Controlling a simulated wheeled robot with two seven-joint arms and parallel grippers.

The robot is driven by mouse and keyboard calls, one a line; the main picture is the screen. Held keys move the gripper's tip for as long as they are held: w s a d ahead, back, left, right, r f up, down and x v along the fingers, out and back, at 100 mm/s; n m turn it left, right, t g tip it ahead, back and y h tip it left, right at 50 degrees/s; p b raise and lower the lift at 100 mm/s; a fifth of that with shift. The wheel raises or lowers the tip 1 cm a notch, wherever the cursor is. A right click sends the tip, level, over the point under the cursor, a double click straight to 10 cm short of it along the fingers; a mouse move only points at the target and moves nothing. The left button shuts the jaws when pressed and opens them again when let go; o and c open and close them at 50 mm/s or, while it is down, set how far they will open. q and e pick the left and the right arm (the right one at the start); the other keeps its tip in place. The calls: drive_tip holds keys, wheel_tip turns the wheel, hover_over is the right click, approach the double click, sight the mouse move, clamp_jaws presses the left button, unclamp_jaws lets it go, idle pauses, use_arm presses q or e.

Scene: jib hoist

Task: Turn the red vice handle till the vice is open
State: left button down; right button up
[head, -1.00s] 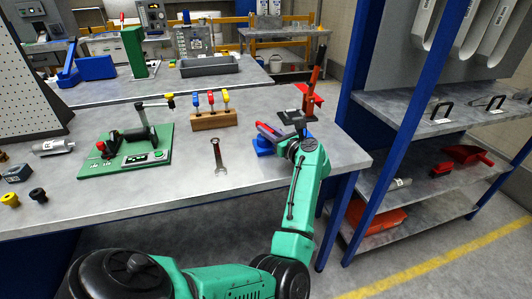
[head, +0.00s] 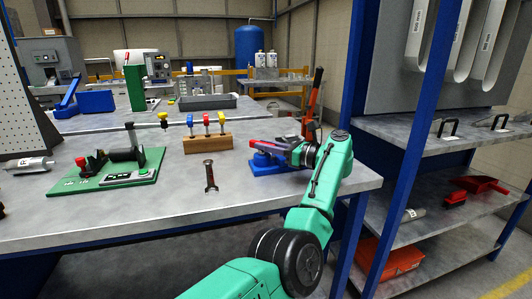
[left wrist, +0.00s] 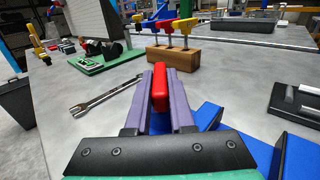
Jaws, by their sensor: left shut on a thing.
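The blue vice (head: 263,163) sits near the right end of the bench. Its red handle (left wrist: 160,88) stands between my left gripper's two grey-purple fingers in the left wrist view. My left gripper (head: 276,146) is shut on this handle, reaching over the vice from the right in the head view. In the left wrist view the blue vice body (left wrist: 215,135) shows below and right of the fingers. The vice jaws are mostly hidden, so I cannot tell how far apart they are. My right gripper is in neither view.
A wrench (head: 210,176) lies left of the vice. Behind stands a wooden block (head: 208,143) with colour-handled tools. A green fixture (head: 108,170) stands further left. A blue shelf post (head: 402,150) rises close to the right of my arm.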

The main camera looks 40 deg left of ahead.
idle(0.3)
use_arm(q)
drive_tip(key=c, duration=0.8)
unclamp_jaws()
